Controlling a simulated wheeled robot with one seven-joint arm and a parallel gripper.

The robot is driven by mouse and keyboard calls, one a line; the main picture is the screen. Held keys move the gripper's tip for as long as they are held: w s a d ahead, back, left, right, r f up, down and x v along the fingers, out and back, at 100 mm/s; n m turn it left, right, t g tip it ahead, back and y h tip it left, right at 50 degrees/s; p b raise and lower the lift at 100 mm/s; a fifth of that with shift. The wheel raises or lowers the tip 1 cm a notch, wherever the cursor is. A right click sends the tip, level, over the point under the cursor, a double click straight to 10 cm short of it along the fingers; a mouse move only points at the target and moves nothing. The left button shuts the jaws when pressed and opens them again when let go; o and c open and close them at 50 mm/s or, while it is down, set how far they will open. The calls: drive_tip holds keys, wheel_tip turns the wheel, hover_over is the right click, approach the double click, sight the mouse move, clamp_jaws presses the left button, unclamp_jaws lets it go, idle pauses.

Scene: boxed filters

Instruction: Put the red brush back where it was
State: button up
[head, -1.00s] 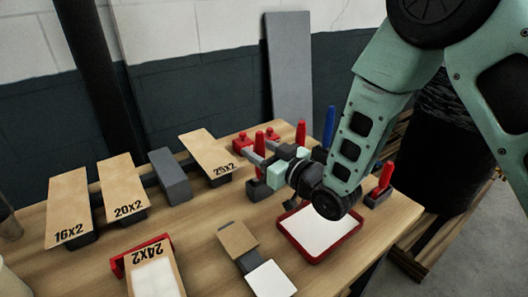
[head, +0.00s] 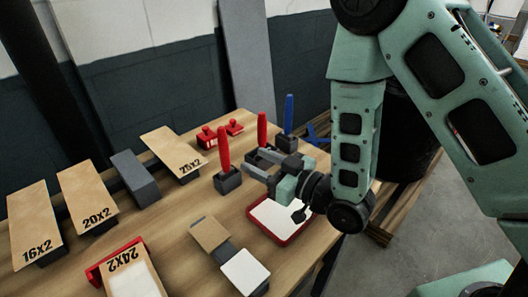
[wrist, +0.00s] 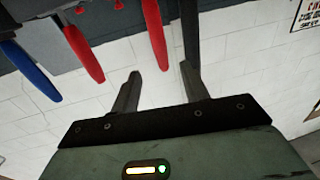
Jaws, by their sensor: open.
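Several upright handles stand in small dark holders at the table's far right. A red handle (head: 223,150) sits in a dark holder (head: 227,181), a second red handle (head: 262,131) stands behind it, and a blue handle (head: 288,113) is further right. Their brush ends are hidden in the holders. My gripper (head: 248,163) is open and empty, just right of the nearer red handle and apart from it. In the wrist view the fingers (wrist: 157,88) are spread, with a red handle (wrist: 154,34) beyond them, and another red handle (wrist: 83,54) and the blue handle to the left.
A red-rimmed white tray (head: 258,233) lies below my gripper. Two red knobbed objects (head: 206,137) stand behind. Cardboard pieces labelled 16x2 (head: 36,223), 20x2 (head: 88,197), 25x2 (head: 172,152) and 24x2 (head: 130,272) fill the left. Wooden table (head: 165,225) shows bare between them.

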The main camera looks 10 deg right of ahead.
drive_tip(key=shift+s+d+p, duration=0.3)
drive_tip(key=shift+p, duration=0.2)
drive_tip(key=shift+a, duration=0.1)
drive_tip(key=s+d+r+g+h, duration=0.2)
drive_tip(key=s+g+h, duration=0.2)
drive_tip(key=s, duration=0.3)
drive_tip(key=s+d+r+g+h, duration=0.1)
drive_tip(key=s+r+g+h, duration=0.2)
drive_tip(key=s, duration=0.4)
drive_tip(key=s+d+r+m+g+h, duration=0.1)
drive_tip(key=s+d+r+g+h, duration=0.1)
drive_tip(key=s+g+h, duration=0.2)
drive_tip(key=s+g, duration=0.2)
drive_tip(key=s, duration=0.2)
drive_tip(key=shift+d+r+h, duration=0.15)
drive_tip(key=shift+d+h, duration=0.15)
